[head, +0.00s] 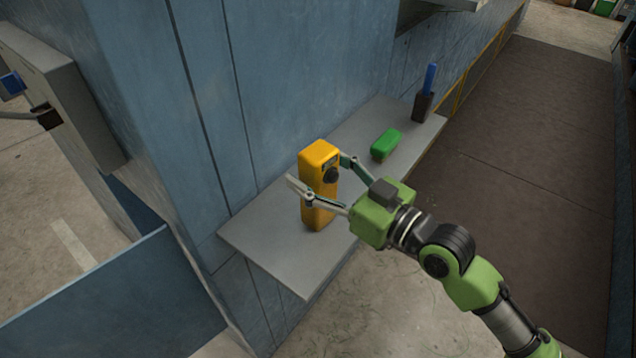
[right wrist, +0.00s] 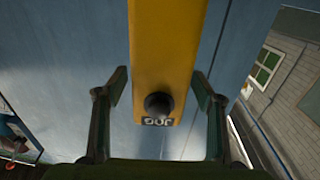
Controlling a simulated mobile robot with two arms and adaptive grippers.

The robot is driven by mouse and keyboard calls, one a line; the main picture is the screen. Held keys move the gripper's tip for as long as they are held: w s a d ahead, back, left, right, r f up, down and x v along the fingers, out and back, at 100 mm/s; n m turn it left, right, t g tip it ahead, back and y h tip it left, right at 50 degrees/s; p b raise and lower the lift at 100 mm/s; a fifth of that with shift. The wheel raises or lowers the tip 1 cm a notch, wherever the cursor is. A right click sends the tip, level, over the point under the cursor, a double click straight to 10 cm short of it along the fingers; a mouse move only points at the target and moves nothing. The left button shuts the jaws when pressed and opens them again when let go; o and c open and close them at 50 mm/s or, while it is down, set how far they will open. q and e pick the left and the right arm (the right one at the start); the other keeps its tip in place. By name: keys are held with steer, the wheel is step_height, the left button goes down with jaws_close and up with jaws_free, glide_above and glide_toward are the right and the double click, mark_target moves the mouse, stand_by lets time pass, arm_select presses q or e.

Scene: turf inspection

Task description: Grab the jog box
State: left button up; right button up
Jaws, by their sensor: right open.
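The jog box (head: 319,212) is a tall yellow-orange box with a dark round knob, standing upright on a grey shelf (head: 268,243). In the right wrist view the jog box (right wrist: 166,50) fills the middle, with its black knob and a label reading "JOG". My right gripper (head: 322,174) is open, with one finger on each side of the box. In the right wrist view the right gripper (right wrist: 160,88) shows gaps between both fingers and the box. My left gripper is not in view.
A green block (head: 385,145) and a dark holder (head: 423,106) with a blue-handled item (head: 430,78) sit farther along the shelf. A blue panelled wall (head: 290,75) rises behind the shelf. The floor right of the shelf is clear.

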steer(key=c, duration=1.4)
steer(key=shift+r, duration=0.1)
steer(key=shift+c, duration=0.5)
